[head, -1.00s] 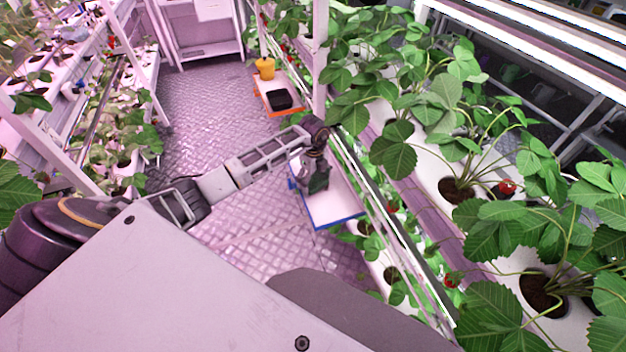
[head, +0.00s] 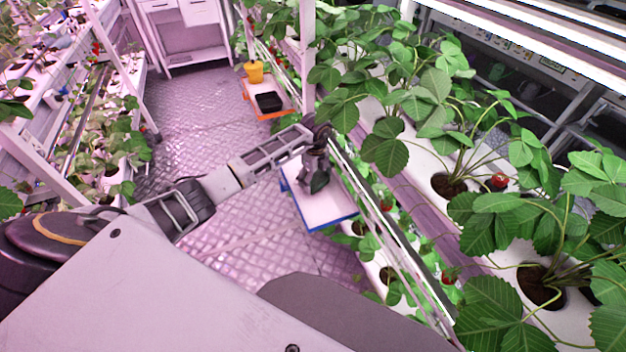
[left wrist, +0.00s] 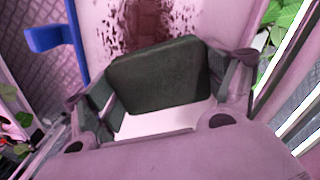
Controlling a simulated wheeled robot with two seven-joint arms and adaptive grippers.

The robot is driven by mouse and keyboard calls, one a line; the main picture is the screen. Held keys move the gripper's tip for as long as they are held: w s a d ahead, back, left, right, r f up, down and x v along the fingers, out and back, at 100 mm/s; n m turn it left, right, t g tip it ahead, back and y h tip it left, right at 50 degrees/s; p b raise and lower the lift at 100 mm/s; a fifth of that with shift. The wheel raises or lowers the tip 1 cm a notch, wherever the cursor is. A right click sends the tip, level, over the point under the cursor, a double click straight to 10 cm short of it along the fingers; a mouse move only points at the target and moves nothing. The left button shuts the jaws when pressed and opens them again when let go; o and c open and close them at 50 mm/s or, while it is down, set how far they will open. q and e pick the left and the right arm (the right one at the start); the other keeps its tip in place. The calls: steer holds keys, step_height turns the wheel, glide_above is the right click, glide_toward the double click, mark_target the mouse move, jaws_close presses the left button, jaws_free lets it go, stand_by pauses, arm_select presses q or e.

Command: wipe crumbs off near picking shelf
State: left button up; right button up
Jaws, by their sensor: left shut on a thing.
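The near picking shelf (head: 330,208) is a pale board with a blue edge, low beside the plant rack in the head view. Its pale surface (left wrist: 100,30) fills the middle of the left wrist view. Dark reddish-brown crumbs (left wrist: 150,20) lie scattered and clumped on it, just beyond the held block. My left gripper (head: 317,182) is over the shelf and shut on a dark grey-green block, like a sponge (left wrist: 160,75). I cannot tell whether the block touches the surface. The crumbs are not clear in the head view. My right gripper is out of view.
Plants in white troughs (head: 400,130) with a rail stand along the right of the shelf. The patterned floor (head: 190,110) to the left is open.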

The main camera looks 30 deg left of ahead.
mark_target(324, 175)
arm_select(q)
steer(key=shift+w+d, duration=0.2)
steer(key=shift+w, duration=0.05)
steer(key=shift+w+d+b, duration=0.3)
steer(key=shift+w+b, duration=0.05)
steer(key=shift+b, duration=0.05)
steer(key=shift+w+d+f+b, duration=0.1)
steer(key=shift+w+d+b, duration=0.4)
steer(key=shift+w, duration=0.1)
steer(key=shift+d, duration=0.1)
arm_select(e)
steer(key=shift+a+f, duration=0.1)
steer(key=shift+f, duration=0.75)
arm_select(q)
steer(key=shift+w+r, duration=0.1)
steer(key=shift+r, duration=0.1)
steer(key=shift+w, duration=0.1)
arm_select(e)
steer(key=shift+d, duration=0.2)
